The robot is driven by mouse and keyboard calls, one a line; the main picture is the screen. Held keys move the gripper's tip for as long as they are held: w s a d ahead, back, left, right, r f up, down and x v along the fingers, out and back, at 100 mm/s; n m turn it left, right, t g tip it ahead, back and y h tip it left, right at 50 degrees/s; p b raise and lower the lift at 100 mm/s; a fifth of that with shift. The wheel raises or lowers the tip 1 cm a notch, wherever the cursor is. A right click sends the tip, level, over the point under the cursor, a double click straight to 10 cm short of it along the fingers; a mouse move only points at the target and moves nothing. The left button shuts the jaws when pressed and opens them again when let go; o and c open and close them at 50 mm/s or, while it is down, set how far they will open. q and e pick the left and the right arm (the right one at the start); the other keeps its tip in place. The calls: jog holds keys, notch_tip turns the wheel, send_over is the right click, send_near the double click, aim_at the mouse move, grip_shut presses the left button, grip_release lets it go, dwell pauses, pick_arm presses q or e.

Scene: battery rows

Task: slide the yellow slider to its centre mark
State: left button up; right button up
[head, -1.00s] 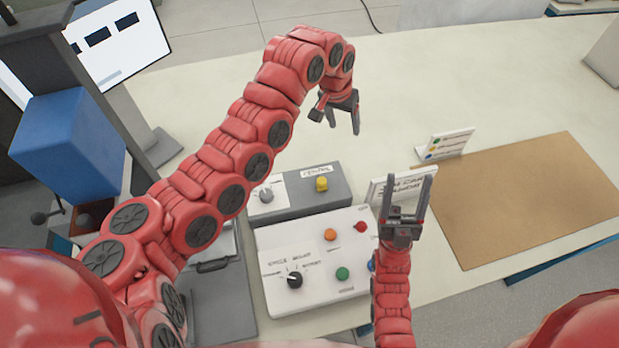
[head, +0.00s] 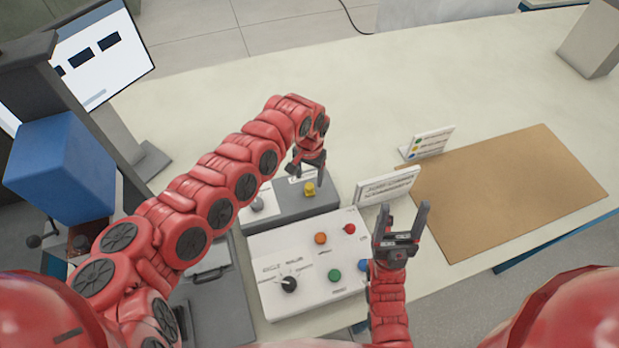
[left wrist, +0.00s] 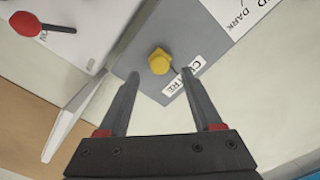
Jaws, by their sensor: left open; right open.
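The yellow slider (head: 309,189) is a small knob on top of the grey box (head: 325,203) behind the white control panel. In the left wrist view the yellow slider (left wrist: 160,62) is between and beyond my fingertips, beside a label reading CENTRE (left wrist: 186,78), partly hidden by a finger. My left gripper (head: 307,178) is open just above the slider; it also shows in the left wrist view (left wrist: 160,80), with nothing between its fingers. I cannot tell whether it touches. My right gripper (head: 401,215) is open and empty, pointing up right of the control panel.
The white control panel (head: 300,250) carries coloured buttons and a black knob (head: 289,284). A white sign (head: 387,187) stands right of the grey box, and another small sign (head: 428,143) behind it. A brown mat (head: 510,190) lies at right.

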aim_at(309, 186)
pick_arm(q)
jog(key=shift+f, duration=1.9)
grip_shut()
